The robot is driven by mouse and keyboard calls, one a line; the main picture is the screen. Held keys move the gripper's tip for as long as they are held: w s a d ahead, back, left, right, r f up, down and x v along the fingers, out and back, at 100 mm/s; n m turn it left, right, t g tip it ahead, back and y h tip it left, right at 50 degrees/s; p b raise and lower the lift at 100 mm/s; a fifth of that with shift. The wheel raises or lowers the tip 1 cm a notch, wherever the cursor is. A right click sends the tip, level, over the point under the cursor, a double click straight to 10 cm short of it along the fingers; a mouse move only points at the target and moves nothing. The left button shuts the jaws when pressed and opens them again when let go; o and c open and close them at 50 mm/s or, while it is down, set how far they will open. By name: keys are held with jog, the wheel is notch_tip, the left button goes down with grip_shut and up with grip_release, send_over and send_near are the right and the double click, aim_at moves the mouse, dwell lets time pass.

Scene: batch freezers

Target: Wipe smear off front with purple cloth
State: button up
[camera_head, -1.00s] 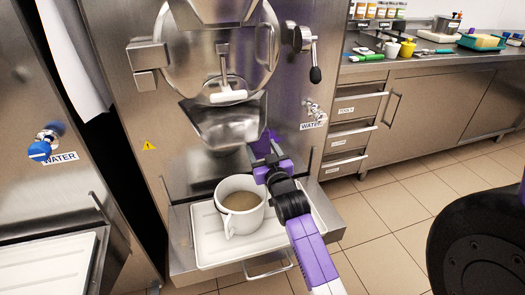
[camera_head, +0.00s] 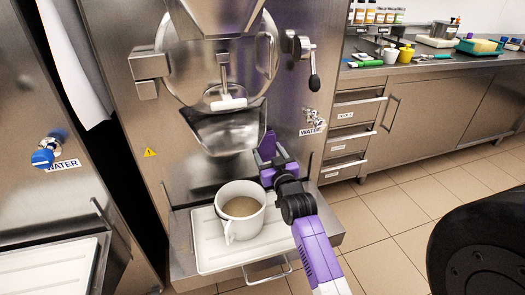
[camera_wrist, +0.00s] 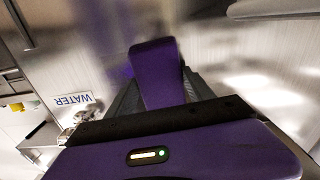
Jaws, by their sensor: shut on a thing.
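My gripper (camera_head: 268,158) is shut on the purple cloth (camera_wrist: 155,75), a folded pad in the wrist view. In the head view the cloth (camera_head: 268,145) shows as a small purple patch at the front panel (camera_head: 175,150) of the middle batch freezer. It is just right of and below the steel spout. It is upright and close to the panel; I cannot tell whether it touches. A faint purple blur shows on the steel in the wrist view. I cannot make out the smear.
A white container (camera_head: 240,228) of brownish liquid stands on a white tray (camera_head: 215,262), just left of and below my gripper. The steel spout (camera_head: 228,135) juts out above. A water tap (camera_head: 310,114) is to the right.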

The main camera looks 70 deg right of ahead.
aim_at(287, 141)
jog(key=shift+s+d+f, duration=0.1)
jog(key=shift+s+d, duration=0.25)
jog(key=shift+s, duration=0.15)
jog(key=s+d+b, duration=0.4)
jog(key=b, duration=0.2)
jog(key=shift+s+f+b, duration=0.1)
jog(key=shift+f+b, duration=0.05)
jog(key=shift+b, duration=0.2)
jog(key=shift+s+d+b, duration=0.4)
jog(key=shift+s+b, duration=0.1)
jog(key=shift+s, duration=0.05)
jog(key=shift+w, duration=0.1)
jog(key=shift+r, duration=0.25)
